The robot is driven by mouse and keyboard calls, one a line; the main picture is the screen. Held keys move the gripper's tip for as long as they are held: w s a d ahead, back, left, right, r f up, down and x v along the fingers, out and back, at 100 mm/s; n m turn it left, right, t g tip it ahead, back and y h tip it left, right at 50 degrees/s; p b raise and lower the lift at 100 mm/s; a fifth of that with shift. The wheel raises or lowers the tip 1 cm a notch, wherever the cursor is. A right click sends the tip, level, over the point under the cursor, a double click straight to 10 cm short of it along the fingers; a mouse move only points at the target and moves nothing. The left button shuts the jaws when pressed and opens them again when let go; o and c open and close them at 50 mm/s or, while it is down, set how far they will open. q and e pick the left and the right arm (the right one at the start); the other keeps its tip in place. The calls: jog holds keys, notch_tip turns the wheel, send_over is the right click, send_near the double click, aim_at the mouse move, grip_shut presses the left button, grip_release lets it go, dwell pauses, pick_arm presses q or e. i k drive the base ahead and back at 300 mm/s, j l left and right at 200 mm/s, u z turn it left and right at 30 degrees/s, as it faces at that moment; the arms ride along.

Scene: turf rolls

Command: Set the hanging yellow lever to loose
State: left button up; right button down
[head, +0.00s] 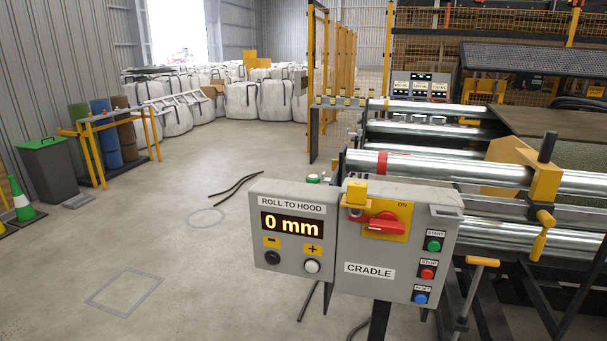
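A yellow lever (540,238) hangs down at the right, below a yellow clamp block (545,176) on the shiny steel rollers. A dark joint sits between the block and the lever, and a dark upright post stands on top of the block. The lever points roughly straight down, slightly tilted. I cannot read any loose or tight marking near it. Neither of my grippers is in view.
A grey control box (393,285) marked CRADLE, with a red switch, stands in front, left of the lever. Its display box (292,206) reads 0 mm. A yellow T-handle (482,262) stands between box and lever. Floor at left is mostly clear.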

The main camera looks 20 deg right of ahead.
aim_at(546, 219)
jog(key=z, duration=1.85)
